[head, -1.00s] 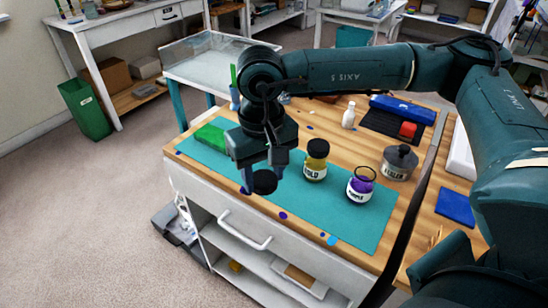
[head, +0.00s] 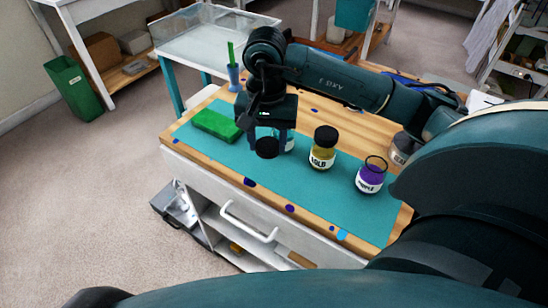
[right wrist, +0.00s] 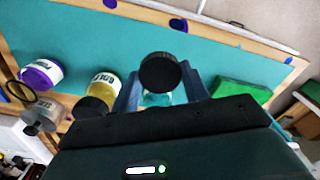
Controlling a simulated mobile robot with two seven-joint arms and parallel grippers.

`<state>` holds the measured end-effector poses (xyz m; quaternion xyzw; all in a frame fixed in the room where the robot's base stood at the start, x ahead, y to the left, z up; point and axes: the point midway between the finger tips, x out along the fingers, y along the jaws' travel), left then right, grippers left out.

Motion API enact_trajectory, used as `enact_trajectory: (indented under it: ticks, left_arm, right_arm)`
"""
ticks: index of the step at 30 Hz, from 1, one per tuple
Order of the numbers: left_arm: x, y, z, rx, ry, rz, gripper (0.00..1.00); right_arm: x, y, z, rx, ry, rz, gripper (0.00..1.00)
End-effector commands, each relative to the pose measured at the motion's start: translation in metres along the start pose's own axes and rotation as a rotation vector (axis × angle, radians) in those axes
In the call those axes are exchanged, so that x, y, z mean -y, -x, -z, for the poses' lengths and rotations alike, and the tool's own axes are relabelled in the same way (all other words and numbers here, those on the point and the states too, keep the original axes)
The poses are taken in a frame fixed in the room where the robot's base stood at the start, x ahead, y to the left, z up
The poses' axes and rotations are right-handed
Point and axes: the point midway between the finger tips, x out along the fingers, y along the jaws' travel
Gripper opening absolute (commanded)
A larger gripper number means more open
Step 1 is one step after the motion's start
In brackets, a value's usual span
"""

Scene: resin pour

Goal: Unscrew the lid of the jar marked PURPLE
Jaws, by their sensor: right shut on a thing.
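The PURPLE jar (head: 370,180) stands on the teal mat, right of the GOLD jar. Its top shows a dark ring with no lid on it. It also shows at the left of the right wrist view (right wrist: 40,74). My right gripper (head: 267,146) points down over the mat, left of the GOLD jar, shut on a round black lid (head: 266,149). The lid also shows between the fingers in the right wrist view (right wrist: 160,72). My left gripper is out of view.
The GOLD jar (head: 322,152) wears a black lid. A green block (head: 216,124) lies left, and a grey pot (head: 402,147) stands right, partly covered by my arm. The teal mat's (head: 330,205) front strip is clear.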

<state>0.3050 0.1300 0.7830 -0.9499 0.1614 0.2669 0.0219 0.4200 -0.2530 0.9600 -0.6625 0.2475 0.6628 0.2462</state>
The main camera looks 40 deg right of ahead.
Motion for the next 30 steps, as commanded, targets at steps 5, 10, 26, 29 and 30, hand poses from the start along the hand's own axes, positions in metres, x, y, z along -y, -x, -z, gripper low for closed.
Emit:
enact_trajectory:
  ticks: [5, 10, 26, 29, 30]
  left_arm:
    - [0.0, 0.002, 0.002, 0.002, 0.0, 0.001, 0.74]
    - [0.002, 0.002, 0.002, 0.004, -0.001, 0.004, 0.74]
    - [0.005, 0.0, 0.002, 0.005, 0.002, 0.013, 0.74]
    - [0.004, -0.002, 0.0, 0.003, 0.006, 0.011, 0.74]
    - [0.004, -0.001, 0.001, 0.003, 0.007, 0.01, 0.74]
  right_arm:
    - [0.0, -0.029, -0.001, 0.002, 0.002, -0.001, 0.18]
    - [0.0, -0.042, 0.0, 0.001, 0.002, -0.001, 0.18]
    - [0.001, -0.075, 0.0, -0.001, 0.005, 0.002, 0.18]
    - [0.001, -0.077, 0.0, -0.002, 0.005, 0.002, 0.46]
    - [0.001, -0.076, 0.0, -0.001, 0.005, 0.002, 0.49]
